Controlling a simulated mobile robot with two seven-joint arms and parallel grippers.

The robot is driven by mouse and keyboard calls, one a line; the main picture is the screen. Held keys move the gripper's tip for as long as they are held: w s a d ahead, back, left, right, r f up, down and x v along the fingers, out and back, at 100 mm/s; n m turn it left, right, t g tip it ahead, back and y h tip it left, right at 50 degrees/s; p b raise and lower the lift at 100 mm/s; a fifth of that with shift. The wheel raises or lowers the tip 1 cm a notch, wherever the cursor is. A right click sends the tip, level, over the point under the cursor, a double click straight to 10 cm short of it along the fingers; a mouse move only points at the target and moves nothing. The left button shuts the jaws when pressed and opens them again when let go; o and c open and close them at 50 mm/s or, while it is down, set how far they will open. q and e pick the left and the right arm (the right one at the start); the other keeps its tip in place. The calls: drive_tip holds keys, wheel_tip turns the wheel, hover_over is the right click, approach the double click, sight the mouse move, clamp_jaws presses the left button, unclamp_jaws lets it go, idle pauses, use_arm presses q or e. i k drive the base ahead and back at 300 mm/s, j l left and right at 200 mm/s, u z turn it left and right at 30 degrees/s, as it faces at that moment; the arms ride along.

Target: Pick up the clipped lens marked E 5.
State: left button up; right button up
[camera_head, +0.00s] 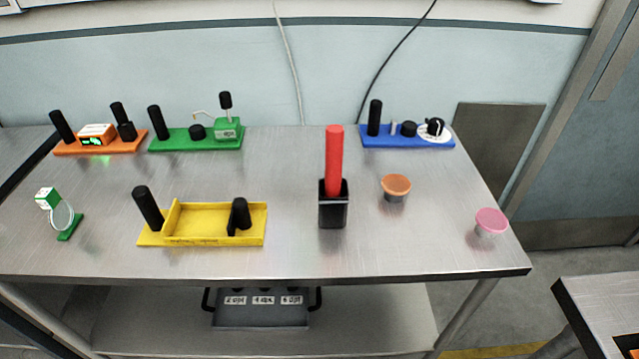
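A round clear lens (62,217) with a pale rim stands at the left front of the metal table. A white and green block (47,198) sits at its upper left edge, and a green base (70,227) is at its lower right. Marks on the block are too small to read, so I cannot confirm E 5. It is the only lens I can make out. Neither of my grippers is in view.
A yellow tray module (205,240) stands right of the lens. A black holder (333,212) with a red rod (334,160) is mid-table. Orange (100,147), green (170,145) and blue (408,142) modules line the back. Orange-topped (396,184) and pink-topped (491,220) cups stand right.

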sight(61, 217)
drive_tip(key=z, duration=0.2)
drive_tip(key=u, duration=1.6)
drive_tip(key=i+j+z, duration=0.15)
drive_tip(key=j, duration=0.3)
drive_tip(key=i+j+z, duration=0.2)
drive_tip(key=j, duration=0.3)
drive_tip(key=i+j+z, duration=0.15)
drive_tip(key=j, duration=0.4)
drive_tip(key=i+j+z, duration=0.2)
drive_tip(key=j, duration=0.35)
drive_tip(key=i+j+z, duration=0.15)
drive_tip(key=j, duration=0.4)
drive_tip(key=i+j+z, duration=0.2)
drive_tip(key=j, duration=0.35)
drive_tip(key=k, duration=0.1)
